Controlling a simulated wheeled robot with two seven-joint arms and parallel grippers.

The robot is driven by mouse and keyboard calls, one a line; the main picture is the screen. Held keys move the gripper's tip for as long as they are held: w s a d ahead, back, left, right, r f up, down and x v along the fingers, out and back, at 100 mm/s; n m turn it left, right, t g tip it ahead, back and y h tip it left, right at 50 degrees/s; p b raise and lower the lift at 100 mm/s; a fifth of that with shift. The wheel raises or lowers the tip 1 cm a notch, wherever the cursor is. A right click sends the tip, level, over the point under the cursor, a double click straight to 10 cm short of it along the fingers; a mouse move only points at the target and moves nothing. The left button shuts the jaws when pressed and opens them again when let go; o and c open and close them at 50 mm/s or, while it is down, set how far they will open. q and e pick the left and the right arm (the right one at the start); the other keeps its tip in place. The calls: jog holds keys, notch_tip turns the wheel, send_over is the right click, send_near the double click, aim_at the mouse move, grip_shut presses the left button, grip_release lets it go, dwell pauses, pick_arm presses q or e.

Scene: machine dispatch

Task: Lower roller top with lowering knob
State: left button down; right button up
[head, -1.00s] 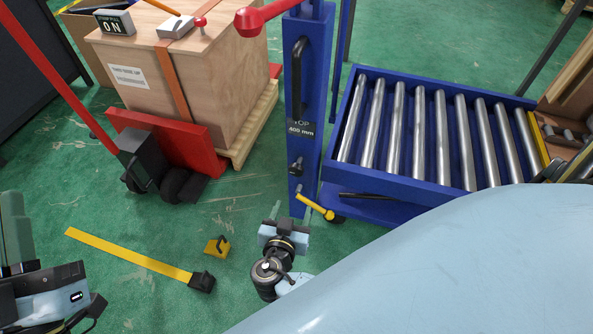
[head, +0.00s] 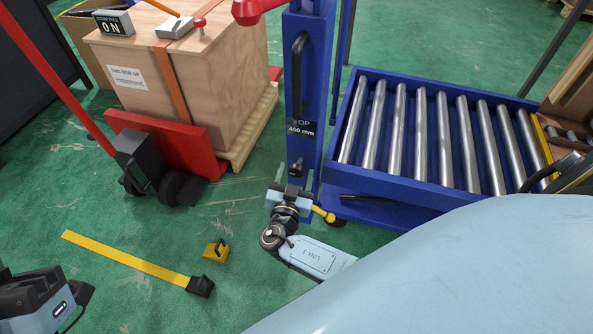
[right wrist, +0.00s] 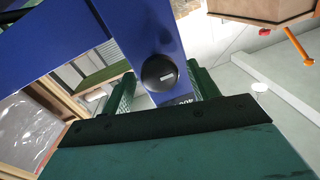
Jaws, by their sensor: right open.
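The lowering knob (head: 296,170) is a small black knob on the lower part of the blue post (head: 312,80). My right gripper (head: 290,174) is open at the post, its fingers around the knob's height. In the right wrist view the round black knob (right wrist: 160,73) sits between the two green fingers, with gaps on both sides; the jaws are not closed on it. The roller top (head: 398,125), steel rollers in a blue frame, stands right of the post. Part of my left arm shows at the lower left; its fingers are out of the picture.
A wooden crate (head: 195,85) on a pallet and a red pallet jack (head: 175,145) stand left of the post. A yellow pedal (head: 323,213) is beside my right gripper. A yellow strap (head: 125,259) and a yellow block (head: 216,251) lie on the green floor.

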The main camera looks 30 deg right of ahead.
pick_arm(q)
jog(key=shift+s+a+r, duration=0.1)
jog(key=shift+s, duration=0.15)
pick_arm(e)
jog(key=shift+x, duration=0.9)
jog(key=shift+c, duration=0.2)
jog(key=c, duration=0.9)
